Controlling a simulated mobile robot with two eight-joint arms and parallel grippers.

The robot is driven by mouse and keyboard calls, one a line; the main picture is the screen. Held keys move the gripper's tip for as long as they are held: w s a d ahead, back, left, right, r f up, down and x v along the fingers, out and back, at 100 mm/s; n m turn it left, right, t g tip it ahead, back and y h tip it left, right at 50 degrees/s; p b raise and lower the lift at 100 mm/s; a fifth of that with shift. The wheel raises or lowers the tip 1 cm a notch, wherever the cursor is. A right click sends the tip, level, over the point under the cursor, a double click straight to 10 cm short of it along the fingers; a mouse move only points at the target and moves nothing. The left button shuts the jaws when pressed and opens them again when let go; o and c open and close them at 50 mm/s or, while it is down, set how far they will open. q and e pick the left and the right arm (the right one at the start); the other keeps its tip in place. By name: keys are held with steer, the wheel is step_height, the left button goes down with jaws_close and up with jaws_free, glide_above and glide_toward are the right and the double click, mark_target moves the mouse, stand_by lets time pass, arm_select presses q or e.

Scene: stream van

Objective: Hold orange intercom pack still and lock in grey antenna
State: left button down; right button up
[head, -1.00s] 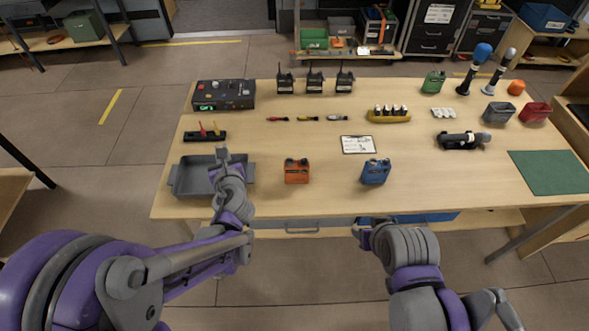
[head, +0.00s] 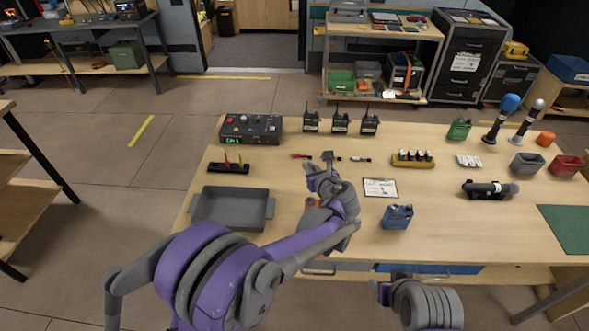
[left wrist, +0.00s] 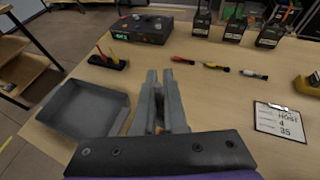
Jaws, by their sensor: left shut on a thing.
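The orange intercom pack (head: 312,203) stands on the table, mostly hidden behind my left arm in the head view. My left gripper (head: 327,157) is above the table, beyond the pack. Its fingers in the left wrist view (left wrist: 160,100) are close together on a slim grey thing, which I take for the grey antenna; it is barely distinguishable from the fingers. A black rack (head: 229,168) holds a red and a yellow antenna upright and also shows in the left wrist view (left wrist: 108,63). My right gripper (head: 378,290) is low at the front table edge; its fingers are unclear.
A grey tray (head: 233,222) is at the left. A blue pack (head: 397,217) and a clipboard (head: 380,188) lie right of the orange pack. Small red, yellow and grey pieces lie in a row beyond, with a control box (head: 250,129) and several radios (head: 340,123) at the back.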

arm_select(q)
steer(key=shift+f, duration=0.15)
step_height(320, 180, down, 3)
steer(key=shift+f, duration=0.1)
stand_by(1.0)
